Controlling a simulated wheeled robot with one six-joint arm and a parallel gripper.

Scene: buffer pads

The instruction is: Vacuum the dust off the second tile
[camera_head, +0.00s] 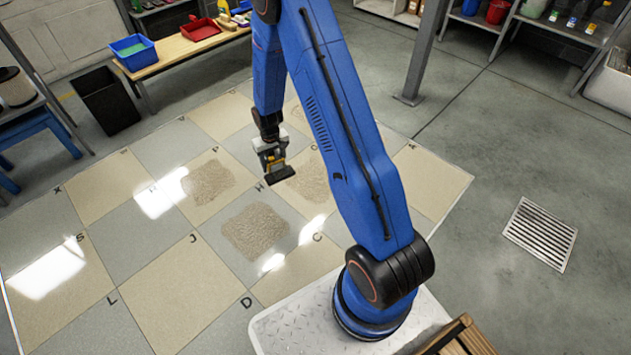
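My gripper (271,150) hangs low over the checkered floor, holding a small yellow and dark tool with a flat black head (280,174), which looks like a vacuum. The fingers are small in view. One dust patch (256,230) lies on a grey tile, below the tool head in the picture. Another dust patch (207,182) lies on a beige tile to the left. A third dust patch (310,182) lies to the right, partly hidden by my arm. I cannot tell whether the head touches the floor, nor which tile counts as second.
Letters mark the tiles. A wooden bench (175,50) with a blue bin (134,51) and red tray (200,29) stands at the back left, beside a black bin (106,101). A grey post (424,50) stands behind. A floor grate (540,234) lies right. Left tiles are clear.

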